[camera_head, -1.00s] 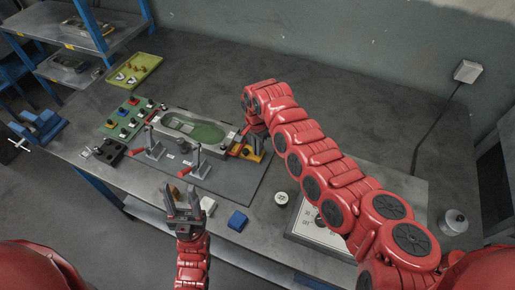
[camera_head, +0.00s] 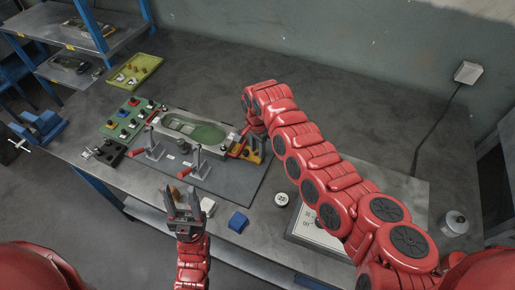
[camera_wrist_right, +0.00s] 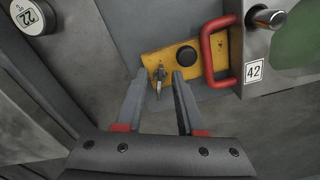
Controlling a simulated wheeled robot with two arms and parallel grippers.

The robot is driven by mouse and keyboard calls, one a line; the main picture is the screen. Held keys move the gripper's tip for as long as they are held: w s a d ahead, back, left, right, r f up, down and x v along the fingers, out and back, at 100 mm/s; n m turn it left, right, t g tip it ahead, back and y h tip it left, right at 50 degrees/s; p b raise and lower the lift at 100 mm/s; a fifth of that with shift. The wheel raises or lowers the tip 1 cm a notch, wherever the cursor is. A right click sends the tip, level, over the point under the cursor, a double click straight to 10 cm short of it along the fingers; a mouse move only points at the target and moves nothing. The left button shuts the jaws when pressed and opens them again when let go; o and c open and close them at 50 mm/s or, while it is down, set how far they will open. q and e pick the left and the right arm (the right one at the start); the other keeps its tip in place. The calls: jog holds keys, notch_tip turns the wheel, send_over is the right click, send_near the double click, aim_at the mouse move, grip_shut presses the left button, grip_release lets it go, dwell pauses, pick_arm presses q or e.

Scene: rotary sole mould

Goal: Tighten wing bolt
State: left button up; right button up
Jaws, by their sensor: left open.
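The wing bolt (camera_wrist_right: 160,80) is a small dark metal piece at the left end of a yellow plate (camera_wrist_right: 179,62), beside a black round knob (camera_wrist_right: 187,56), in the right wrist view. My right gripper (camera_wrist_right: 159,74) is open, with one finger on each side of the bolt and gaps showing between. In the head view the yellow plate (camera_head: 254,154) sits at the right end of the mould (camera_head: 193,131), and my right arm partly hides the gripper there. My left gripper (camera_head: 183,200) is open and empty near the table's front edge.
A red handle (camera_wrist_right: 216,52) stands close right of the plate. Toggle clamps with red handles (camera_head: 185,172) stand before the mould.

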jog(key=shift+r, duration=0.25)
notch_tip(320, 180, up, 4)
jog(key=shift+w+b, duration=0.1)
jog(key=shift+b, duration=1)
notch_tip(320, 180, up, 13)
jog(key=b, duration=0.1)
